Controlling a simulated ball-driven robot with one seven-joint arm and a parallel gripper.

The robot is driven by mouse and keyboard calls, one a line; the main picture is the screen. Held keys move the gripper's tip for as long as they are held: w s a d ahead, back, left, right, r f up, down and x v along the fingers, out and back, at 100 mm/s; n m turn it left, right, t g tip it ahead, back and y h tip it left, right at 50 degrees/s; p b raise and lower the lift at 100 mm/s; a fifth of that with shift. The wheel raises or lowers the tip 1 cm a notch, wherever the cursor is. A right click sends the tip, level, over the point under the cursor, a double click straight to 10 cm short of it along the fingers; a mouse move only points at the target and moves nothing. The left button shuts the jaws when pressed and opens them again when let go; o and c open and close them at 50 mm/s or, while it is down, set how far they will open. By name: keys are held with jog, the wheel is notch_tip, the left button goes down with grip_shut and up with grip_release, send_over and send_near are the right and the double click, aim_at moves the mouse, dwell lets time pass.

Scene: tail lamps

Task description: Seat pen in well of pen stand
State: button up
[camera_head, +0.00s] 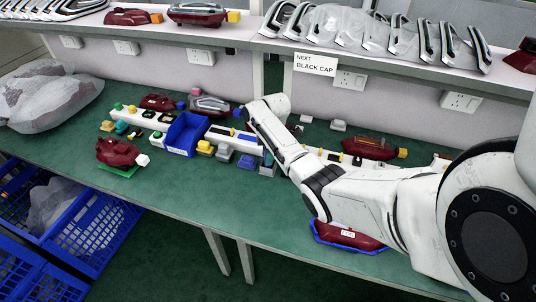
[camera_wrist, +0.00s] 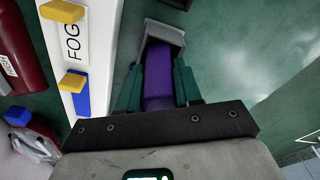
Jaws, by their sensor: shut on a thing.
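In the wrist view my gripper (camera_wrist: 158,80) has its dark green fingers shut on a purple pen (camera_wrist: 158,75), one on each side. The pen's far end reaches the mouth of a grey, open-topped pen stand (camera_wrist: 177,35). I cannot tell how deep the end sits or whether it touches the bottom of the well. In the head view the grey stand (camera_head: 267,171) shows small at the bench's front row, beside my arm. The pen is not clear there, and my arm hides part of that area.
A white strip with the label FOG (camera_wrist: 70,40) and yellow tabs runs close to the left of my gripper. A dark red lamp (camera_wrist: 18,50) lies beyond it. A blue bin (camera_head: 185,134) stands left along the bench. Green bench top (camera_head: 190,185) is clear in front.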

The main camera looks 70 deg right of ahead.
jog(key=shift+f, duration=0.35)
jog(key=o, duration=1.2)
jog(key=shift+c, duration=0.2)
jog(key=r, duration=0.7)
jog(key=s+r, duration=0.1)
jog(key=r, duration=0.2)
jog(key=shift+d+r+b, duration=0.35)
jog(key=shift+b, duration=0.05)
